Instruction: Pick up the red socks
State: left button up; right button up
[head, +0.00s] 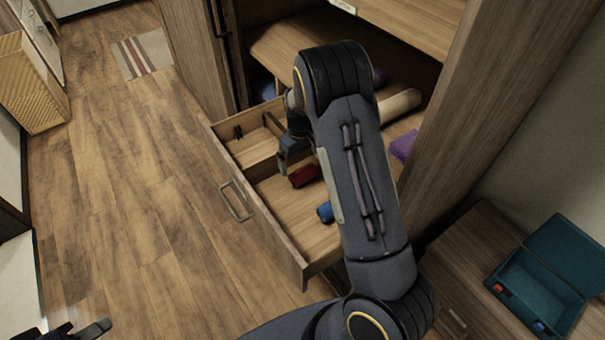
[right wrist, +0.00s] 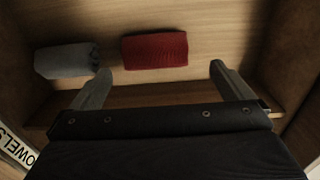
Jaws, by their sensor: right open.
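The red socks (head: 304,176) lie as a small roll on the floor of the open drawer (head: 262,222), partly hidden by my right arm in the head view. In the right wrist view the red socks (right wrist: 155,50) lie just beyond the fingertips, across the gap between them. My right gripper (right wrist: 160,80) is open and empty; in the head view it (head: 284,160) is inside the drawer, just left of the socks. My left gripper (head: 85,331) shows only in part at the bottom left edge, far from the drawer.
A grey roll (right wrist: 67,60) lies left of the red socks, close to one finger. A blue roll (head: 325,212) lies nearer the drawer front. A purple item (head: 403,146) is to the right. Drawer walls and a wooden divider (head: 274,126) enclose the space. A teal box (head: 545,283) stands open at right.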

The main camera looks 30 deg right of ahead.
aim_at(303, 169)
jog(key=f, duration=0.5)
jog(key=shift+w+d+f+p, duration=0.1)
jog(key=shift+d+f+p, duration=0.2)
jog(key=shift+f+p, duration=0.05)
jog(key=c, duration=1)
